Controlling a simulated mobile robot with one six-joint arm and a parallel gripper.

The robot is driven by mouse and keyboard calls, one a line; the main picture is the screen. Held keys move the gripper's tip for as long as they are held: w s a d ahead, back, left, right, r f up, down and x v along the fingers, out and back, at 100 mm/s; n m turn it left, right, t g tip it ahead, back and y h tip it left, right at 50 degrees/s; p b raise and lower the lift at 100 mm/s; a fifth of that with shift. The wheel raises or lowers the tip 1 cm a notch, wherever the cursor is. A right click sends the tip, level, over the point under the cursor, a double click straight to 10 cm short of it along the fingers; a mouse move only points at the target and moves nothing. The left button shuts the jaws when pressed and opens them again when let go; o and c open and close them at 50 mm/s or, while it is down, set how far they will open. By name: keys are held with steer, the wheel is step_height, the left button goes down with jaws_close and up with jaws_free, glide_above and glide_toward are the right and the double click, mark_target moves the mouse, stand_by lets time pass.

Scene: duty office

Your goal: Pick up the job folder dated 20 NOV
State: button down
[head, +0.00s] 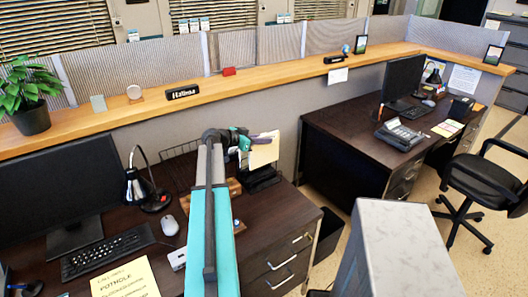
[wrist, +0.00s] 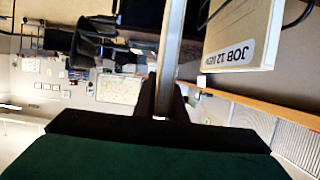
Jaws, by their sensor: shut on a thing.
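My gripper (head: 247,142) is at the file holder on the near desk in the head view. In the wrist view my dark gripper fingers (wrist: 161,108) are shut on a thin grey folder (wrist: 172,45), seen edge-on, so its date cannot be read. In the head view a purple-grey edge (head: 267,137), probably the same folder, shows at the gripper. A cream folder (head: 263,155) stands just below it in the black holder (head: 261,180). The wrist view shows a cream folder (wrist: 238,22) beside the held one, its upside-down label apparently reading JOB 12 NOV.
The partition ledge (head: 180,96) runs behind the holder. A second desk (head: 345,118) stands to the right. The desk right of the holder is clear.

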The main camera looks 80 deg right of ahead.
steer(key=shift+r+b, duration=0.65)
steer(key=shift+r, duration=2.05)
steer(key=shift+s, duration=0.15)
